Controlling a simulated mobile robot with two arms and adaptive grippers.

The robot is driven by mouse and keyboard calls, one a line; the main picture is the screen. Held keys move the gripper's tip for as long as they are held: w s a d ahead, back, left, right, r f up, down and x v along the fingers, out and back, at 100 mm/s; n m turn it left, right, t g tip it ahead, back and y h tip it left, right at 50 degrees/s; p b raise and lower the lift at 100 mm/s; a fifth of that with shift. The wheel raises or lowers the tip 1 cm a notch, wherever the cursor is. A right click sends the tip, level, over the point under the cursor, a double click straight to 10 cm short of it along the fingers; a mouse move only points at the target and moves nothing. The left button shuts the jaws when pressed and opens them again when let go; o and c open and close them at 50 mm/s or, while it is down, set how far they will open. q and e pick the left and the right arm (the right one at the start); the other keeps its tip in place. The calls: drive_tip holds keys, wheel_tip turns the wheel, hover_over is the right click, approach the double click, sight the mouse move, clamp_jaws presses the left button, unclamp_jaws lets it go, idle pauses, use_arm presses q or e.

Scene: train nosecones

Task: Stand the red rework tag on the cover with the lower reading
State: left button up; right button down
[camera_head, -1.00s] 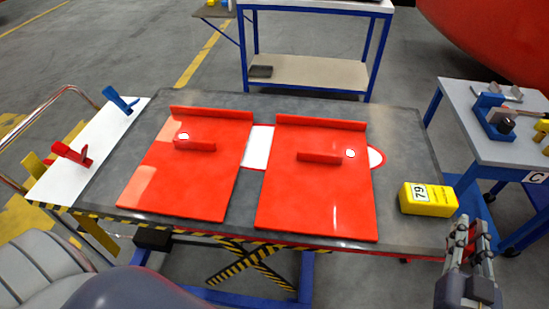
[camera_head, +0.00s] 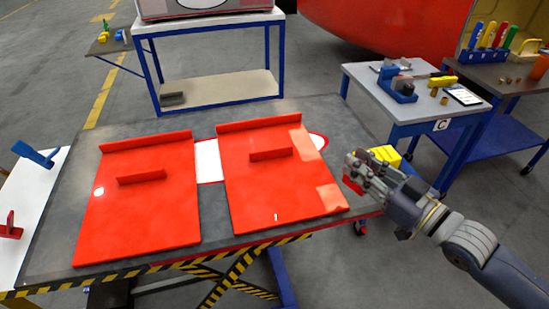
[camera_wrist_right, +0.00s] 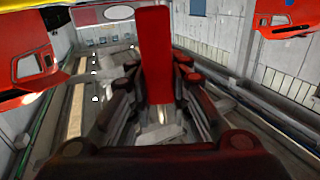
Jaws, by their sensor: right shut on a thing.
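Two red covers lie side by side on the grey table: the left cover (camera_head: 150,225) and the right cover (camera_head: 265,190), each with a raised rib. I cannot make out a reading on either. My right gripper (camera_head: 356,172) is above the table's right edge, beside the right cover and partly in front of a yellow box (camera_head: 385,153). It is shut on a red piece (camera_head: 352,186) that looks like the red tag. In the right wrist view this is a flat red slab (camera_wrist_right: 157,50) between the fingers. My left gripper is out of view.
A white board (camera_head: 40,200) at the left carries a blue piece (camera_head: 35,154) and a red piece (camera_head: 10,229). Blue-framed carts stand behind and at the right, one with a C plate (camera_head: 441,125). The bare tabletop (camera_head: 330,112) behind the covers is clear.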

drive_tip(key=shift+w+d+r, duration=0.1)
drive_tip(key=shift+d, duration=0.05)
drive_tip(key=shift+a, duration=0.25)
drive_tip(key=a+f+p, duration=0.1)
drive_tip(key=a+p, duration=0.1)
drive_tip(key=a, duration=0.3)
drive_tip(key=w+a+f+p, duration=0.1)
drive_tip(key=a+f+p, duration=0.1)
drive_tip(key=a, duration=0.3)
drive_tip(key=a+f+p, duration=0.1)
drive_tip(key=a+p, duration=0.1)
drive_tip(key=a, duration=0.3)
drive_tip(key=shift+w+a+f, duration=0.1)
drive_tip(key=shift+w+f, duration=0.25)
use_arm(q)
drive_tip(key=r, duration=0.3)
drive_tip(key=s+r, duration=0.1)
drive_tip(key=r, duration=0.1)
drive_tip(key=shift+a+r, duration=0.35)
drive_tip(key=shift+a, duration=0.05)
use_arm(e)
drive_tip(key=shift+f, duration=0.2)
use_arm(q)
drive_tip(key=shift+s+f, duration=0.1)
use_arm(e)
drive_tip(key=c, duration=1.5)
unclamp_jaws()
drive_tip(key=shift+f, duration=0.1)
